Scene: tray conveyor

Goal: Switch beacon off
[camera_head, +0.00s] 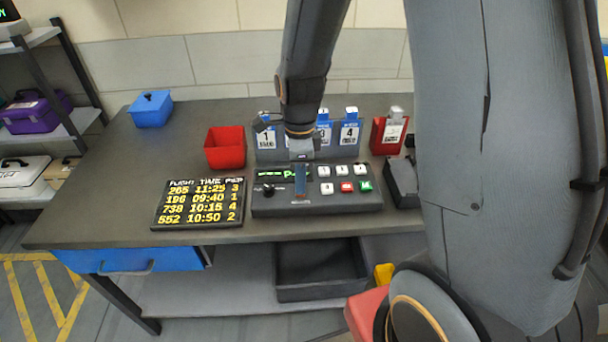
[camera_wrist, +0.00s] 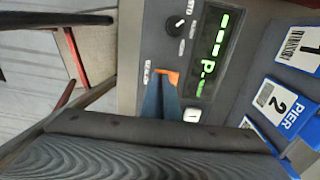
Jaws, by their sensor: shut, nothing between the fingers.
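The dark control panel (camera_head: 328,203) stands at the front middle of the table, with a green-lit display and several buttons. My gripper (camera_head: 300,194) reaches down over the panel, right of the black knob (camera_head: 268,190), and covers part of the display. In the wrist view my gripper (camera_wrist: 164,88) is shut and empty, its blue fingers over the panel face (camera_wrist: 147,30). A small orange piece (camera_wrist: 168,76), perhaps a switch, shows right at the fingertips, beside a label too small to read. I cannot tell whether they touch. No beacon lamp is clearly identifiable.
A flight board (camera_head: 200,204) lies left of the panel. A red tagged holder (camera_head: 389,134) stands right. The table's left side is mostly clear.

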